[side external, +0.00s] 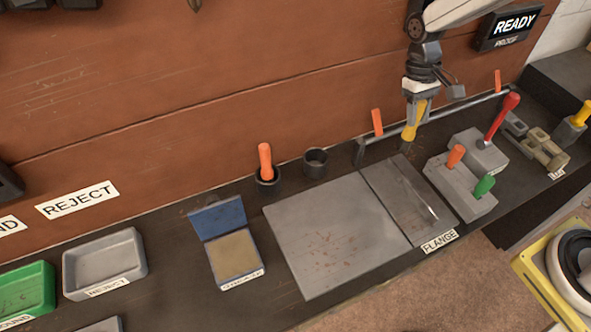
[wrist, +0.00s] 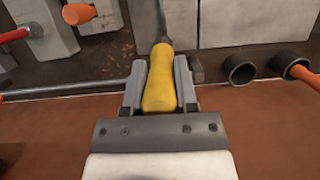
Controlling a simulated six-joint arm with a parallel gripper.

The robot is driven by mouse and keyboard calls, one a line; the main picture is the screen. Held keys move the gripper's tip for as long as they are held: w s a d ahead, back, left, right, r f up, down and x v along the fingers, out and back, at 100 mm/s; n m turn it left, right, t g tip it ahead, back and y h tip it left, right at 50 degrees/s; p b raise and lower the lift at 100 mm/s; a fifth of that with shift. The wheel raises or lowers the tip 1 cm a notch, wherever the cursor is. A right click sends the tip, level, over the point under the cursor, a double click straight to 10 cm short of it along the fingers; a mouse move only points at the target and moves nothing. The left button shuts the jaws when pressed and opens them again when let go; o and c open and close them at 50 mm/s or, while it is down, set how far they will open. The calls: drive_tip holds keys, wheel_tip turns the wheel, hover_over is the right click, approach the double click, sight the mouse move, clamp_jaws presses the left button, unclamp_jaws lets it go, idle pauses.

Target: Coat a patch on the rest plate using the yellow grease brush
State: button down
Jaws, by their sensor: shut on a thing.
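My gripper (side external: 418,98) is shut on a yellow-handled tool (side external: 411,128), which hangs tip down at the back of the bench, behind the smaller plate. In the wrist view the yellow handle (wrist: 159,85) lies between both fingers, with a grey shaft beyond it; the bristles cannot be made out. A large grey plate (side external: 325,215) with brown specks lies mid-bench. A smaller, darker plate (side external: 385,180) adjoins its right side, near a FLANGE label. I cannot tell which is the rest plate. An open blue tin (side external: 237,257) with a tan filling stands to the left.
A dark rail (side external: 455,108) with orange clips runs behind the gripper. Grey blocks (side external: 463,190) holding red, orange and green handles stand at right. A cup (side external: 267,182) with an orange handle and an empty cup (side external: 315,162) stand behind the large plate. Another yellow handle (side external: 582,112) is far right.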

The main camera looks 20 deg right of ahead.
drive_tip(key=s+a+y, duration=0.1)
drive_tip(key=s+a, duration=0.1)
drive_tip(key=a, duration=1.8)
drive_tip(key=s+a+y, duration=0.2)
drive_tip(key=s+a, duration=0.1)
drive_tip(key=a, duration=1.8)
drive_tip(key=shift+r+n+y, duration=0.3)
drive_tip(key=shift+d+f, duration=0.1)
drive_tip(key=shift+f, duration=0.15)
drive_tip(key=shift+f, duration=2.75)
drive_tip(key=shift+f, duration=0.4)
wheel_tip(320, 180, up, 7)
